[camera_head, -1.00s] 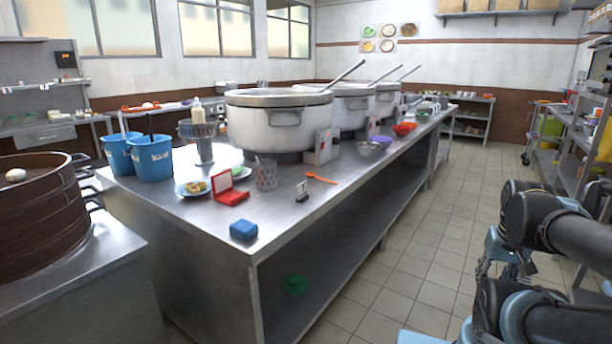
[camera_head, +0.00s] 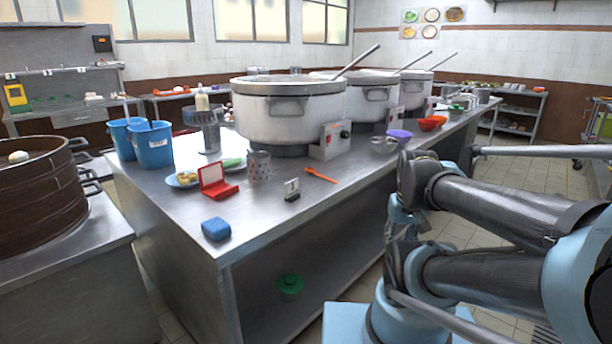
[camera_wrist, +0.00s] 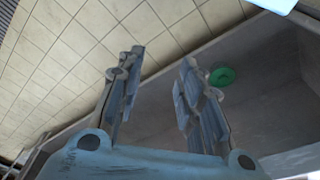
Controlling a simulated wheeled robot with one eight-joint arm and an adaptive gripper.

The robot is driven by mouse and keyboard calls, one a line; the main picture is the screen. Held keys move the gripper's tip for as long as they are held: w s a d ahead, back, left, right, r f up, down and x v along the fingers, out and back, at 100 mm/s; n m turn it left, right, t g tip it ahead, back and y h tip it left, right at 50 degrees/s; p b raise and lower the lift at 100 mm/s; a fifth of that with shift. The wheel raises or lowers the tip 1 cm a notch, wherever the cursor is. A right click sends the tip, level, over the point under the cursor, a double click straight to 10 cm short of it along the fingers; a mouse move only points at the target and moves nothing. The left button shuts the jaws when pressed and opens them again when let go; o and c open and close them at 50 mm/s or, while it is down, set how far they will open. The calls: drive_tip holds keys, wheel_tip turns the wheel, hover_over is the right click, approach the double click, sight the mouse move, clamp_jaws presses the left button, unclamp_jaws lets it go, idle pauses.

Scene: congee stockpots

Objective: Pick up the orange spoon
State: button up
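The orange spoon (camera_head: 320,174) lies flat on the steel counter (camera_head: 270,220), near its right edge and in front of the large pots. It does not show in the wrist view. My gripper (camera_wrist: 158,70) is open and empty in the wrist view, its two fingers well apart. It is over the floor and the counter's lower shelf, away from the spoon. In the head view my arm is at the right, and the gripper's fingertips cannot be made out there.
Near the spoon are a small card holder (camera_head: 292,190), a perforated metal cup (camera_head: 259,166), a red open case (camera_head: 216,182) and a blue sponge (camera_head: 216,229). Large pots (camera_head: 288,112) stand behind. A green item (camera_head: 290,284) lies on the lower shelf. Counter around the spoon is mostly clear.

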wheel_tip(320, 180, up, 24)
drive_tip(key=n+g, duration=0.2)
drive_tip(key=n, duration=0.8)
hover_over(321, 176)
drive_tip(key=d, duration=0.1)
wheel_tip(321, 176, down, 11)
drive_tip(key=shift+w+d+f, duration=0.1)
drive_tip(key=shift+w, duration=0.05)
drive_tip(key=shift+s+f, duration=0.15)
drive_tip(key=shift+f, duration=1.25)
drive_tip(key=shift+s+f, duration=0.1)
drive_tip(key=shift+f, duration=1.3)
clamp_jaws()
